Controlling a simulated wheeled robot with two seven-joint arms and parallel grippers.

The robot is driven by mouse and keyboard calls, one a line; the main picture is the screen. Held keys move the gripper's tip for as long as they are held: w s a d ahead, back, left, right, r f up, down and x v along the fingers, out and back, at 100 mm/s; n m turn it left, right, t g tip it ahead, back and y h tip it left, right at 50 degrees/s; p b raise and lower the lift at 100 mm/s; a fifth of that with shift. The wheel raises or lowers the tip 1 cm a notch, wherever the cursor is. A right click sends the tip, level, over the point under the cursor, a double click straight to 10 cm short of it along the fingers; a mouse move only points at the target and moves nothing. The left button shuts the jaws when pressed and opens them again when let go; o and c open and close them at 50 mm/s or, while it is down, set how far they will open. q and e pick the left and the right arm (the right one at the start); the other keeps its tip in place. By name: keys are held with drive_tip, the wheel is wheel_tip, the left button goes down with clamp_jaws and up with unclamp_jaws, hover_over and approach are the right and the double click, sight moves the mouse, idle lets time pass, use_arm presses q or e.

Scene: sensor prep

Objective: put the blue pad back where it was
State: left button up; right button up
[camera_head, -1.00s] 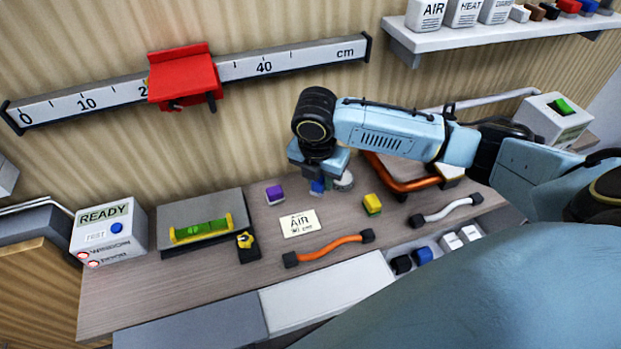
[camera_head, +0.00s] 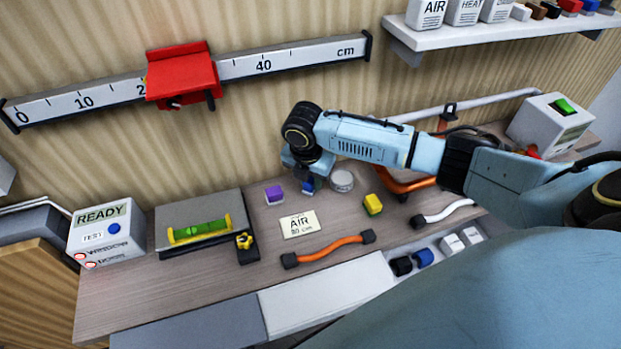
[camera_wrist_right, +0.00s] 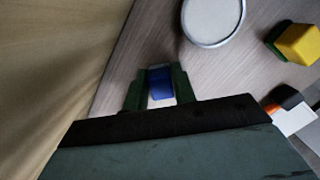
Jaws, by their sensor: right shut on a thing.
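My right gripper (camera_head: 307,180) points down over the back of the bench, between a purple pad and a round tin. It is shut on a small blue pad (camera_head: 308,187), which also shows between the fingers in the right wrist view (camera_wrist_right: 161,84). I cannot tell whether the blue pad touches the bench. The purple pad (camera_head: 274,195) lies just left of it. Another blue block (camera_head: 423,257) sits in the front tray beside a black one (camera_head: 401,265). My left gripper is not in view.
The round tin (camera_head: 342,181) stands close to the right of the gripper. A level (camera_head: 200,230) rests on a grey plate at left.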

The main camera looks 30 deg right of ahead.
sight(307, 184)
drive_tip(key=o, duration=0.9)
drive_tip(key=shift+f, duration=0.1)
drive_tip(key=r, duration=0.4)
drive_tip(key=a+r+p, duration=0.1)
drive_tip(key=r, duration=0.3)
drive_tip(key=s+r, duration=0.1)
drive_tip(key=r, duration=0.3)
drive_tip(key=shift+a+r, duration=0.1)
drive_tip(key=shift+a, duration=0.2)
